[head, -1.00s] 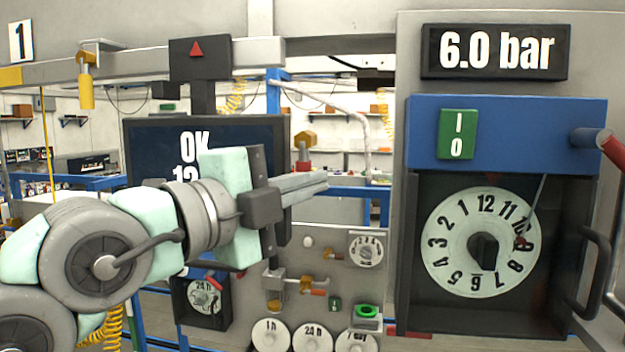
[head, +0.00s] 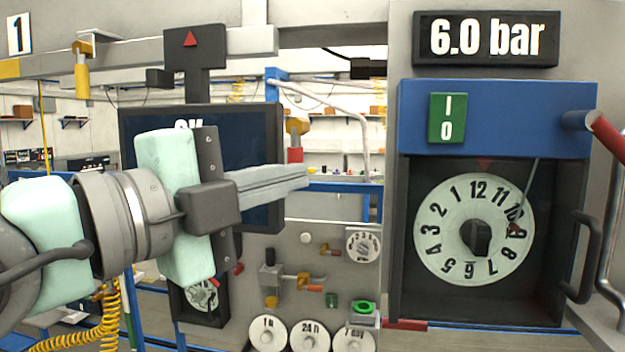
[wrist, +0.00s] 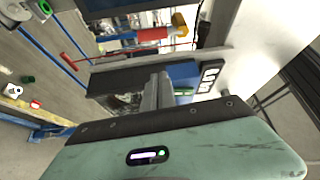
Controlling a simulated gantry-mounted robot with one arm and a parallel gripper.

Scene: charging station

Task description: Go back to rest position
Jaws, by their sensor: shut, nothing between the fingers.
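My gripper (head: 304,175) is in the middle left of the head view, its grey fingers shut and empty, pointing right. It is in free air in front of the dark screen (head: 255,150), and covers most of the screen's lower part. In the wrist view, my gripper's fingers (wrist: 163,76) show together beyond the dark plate of the pale green gripper body.
A large dial (head: 440,210) in a dark box under a blue panel (head: 520,110) stands to the right. A board (head: 345,270) with knobs and small round dials is below my gripper. A yellow-and-red part (head: 296,140) stands just behind the fingers.

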